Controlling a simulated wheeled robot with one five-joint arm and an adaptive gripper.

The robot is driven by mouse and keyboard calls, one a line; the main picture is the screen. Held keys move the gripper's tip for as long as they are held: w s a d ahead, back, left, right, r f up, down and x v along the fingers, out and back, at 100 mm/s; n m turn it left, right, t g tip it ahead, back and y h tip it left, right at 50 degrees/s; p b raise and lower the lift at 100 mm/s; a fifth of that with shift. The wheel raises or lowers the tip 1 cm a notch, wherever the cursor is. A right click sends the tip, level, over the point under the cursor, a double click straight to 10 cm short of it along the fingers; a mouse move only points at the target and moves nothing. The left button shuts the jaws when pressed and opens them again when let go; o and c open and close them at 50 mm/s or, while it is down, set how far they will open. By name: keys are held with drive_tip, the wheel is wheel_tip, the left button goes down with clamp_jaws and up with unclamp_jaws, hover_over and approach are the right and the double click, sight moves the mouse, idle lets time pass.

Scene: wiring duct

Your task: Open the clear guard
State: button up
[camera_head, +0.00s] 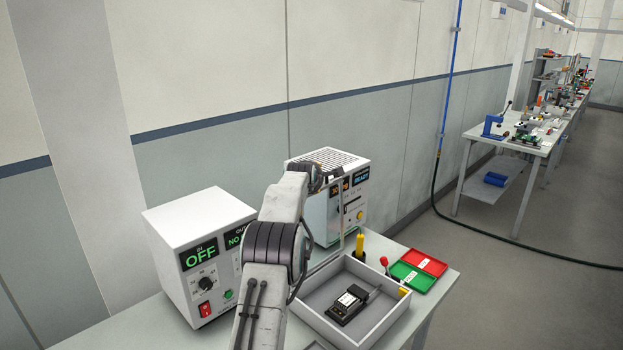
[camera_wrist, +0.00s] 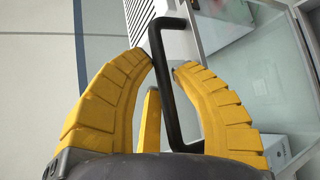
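The clear guard (camera_wrist: 255,85) is a see-through panel on the right of the wrist view, with pale edges. A black bar handle (camera_wrist: 165,85) shows left of it, near the middle of the picture. My gripper (camera_wrist: 164,66) has its yellow ribbed fingers on either side of this handle. The right fingertip shows a small gap from the bar; I cannot tell whether the left one touches. In the head view my arm hides the gripper and part of the white READY unit (camera_head: 328,157); the guard is hard to make out there.
A white unit reading OFF (camera_head: 200,255) stands left of my arm. A grey tray (camera_head: 385,325) with a black device (camera_head: 349,304) lies in front. Red (camera_head: 420,262) and green (camera_head: 411,277) trays lie to the right. A yellow upright piece (camera_head: 360,243) stands behind the grey tray.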

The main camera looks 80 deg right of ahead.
drive_tip(key=shift+o, duration=1.2)
drive_tip(key=shift+a+f, duration=0.1)
drive_tip(key=shift+f, duration=0.35)
drive_tip(key=shift+s+a+r, duration=0.1)
drive_tip(key=shift+a, duration=0.05)
drive_tip(key=shift+a+r, duration=0.1)
drive_tip(key=r+v, duration=0.1)
drive_tip(key=v, duration=1)
drive_tip(key=shift+a, duration=0.15)
drive_tip(key=shift+r, duration=0.15)
